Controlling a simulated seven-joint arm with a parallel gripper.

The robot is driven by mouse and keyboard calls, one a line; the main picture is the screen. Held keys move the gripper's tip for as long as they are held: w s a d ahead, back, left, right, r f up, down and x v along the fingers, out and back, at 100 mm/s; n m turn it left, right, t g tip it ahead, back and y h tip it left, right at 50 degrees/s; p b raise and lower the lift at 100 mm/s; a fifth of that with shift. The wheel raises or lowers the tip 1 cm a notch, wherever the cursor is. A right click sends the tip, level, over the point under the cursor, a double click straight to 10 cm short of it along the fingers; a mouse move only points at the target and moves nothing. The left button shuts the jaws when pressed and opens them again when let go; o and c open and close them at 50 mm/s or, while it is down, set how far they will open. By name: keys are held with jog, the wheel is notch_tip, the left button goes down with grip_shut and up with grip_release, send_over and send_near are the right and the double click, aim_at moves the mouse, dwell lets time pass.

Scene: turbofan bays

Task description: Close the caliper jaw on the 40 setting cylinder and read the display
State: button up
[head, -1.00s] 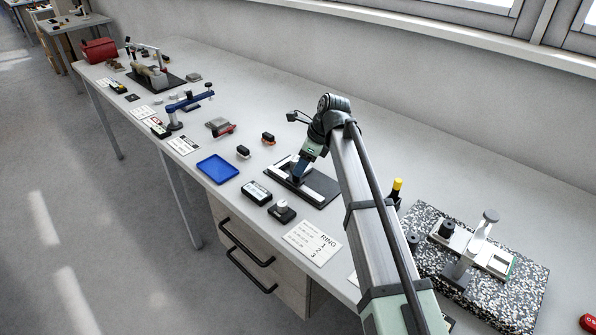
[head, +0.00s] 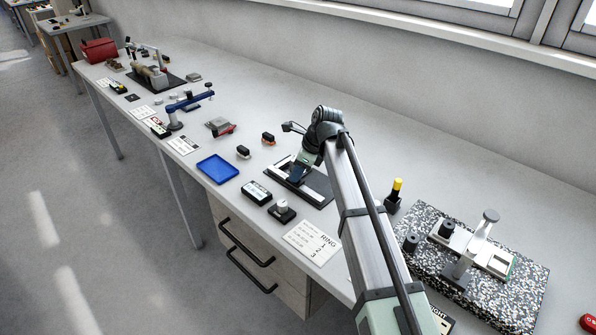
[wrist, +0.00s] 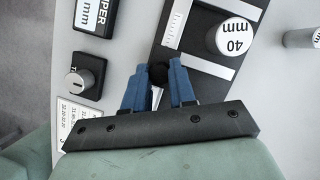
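The caliper lies on a dark plate (head: 318,201) with pale rails, below my gripper in the head view. In the wrist view the white-topped cylinder marked 40 mm (wrist: 234,36) stands on the dark plate, right of the fingers, next to a pale graduated rail (wrist: 177,22). A dark round knob (wrist: 158,74) sits between the blue fingertips of my gripper (wrist: 158,70). Whether both fingers press on it I cannot tell. My gripper (head: 298,172) hides part of the caliper in the head view. The display box (head: 256,192) is left of the plate; its reading is not legible.
A box with a round knob (head: 282,211) and a printed card (head: 312,242) lie near the bench's front edge. A blue tray (head: 218,169) is to the left. A speckled slab (head: 470,285) with a stand is at right.

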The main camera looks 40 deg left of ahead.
grip_shut()
jog(key=shift+a, duration=1.15)
jog(key=o, duration=0.5)
grip_release()
jog(key=shift+d, duration=0.1)
jog(key=shift+o, duration=0.2)
jog(key=v, duration=1.3)
jog(key=shift+r, duration=0.4)
jog(key=shift+w+d, duration=0.1)
jog(key=shift+d, duration=0.05)
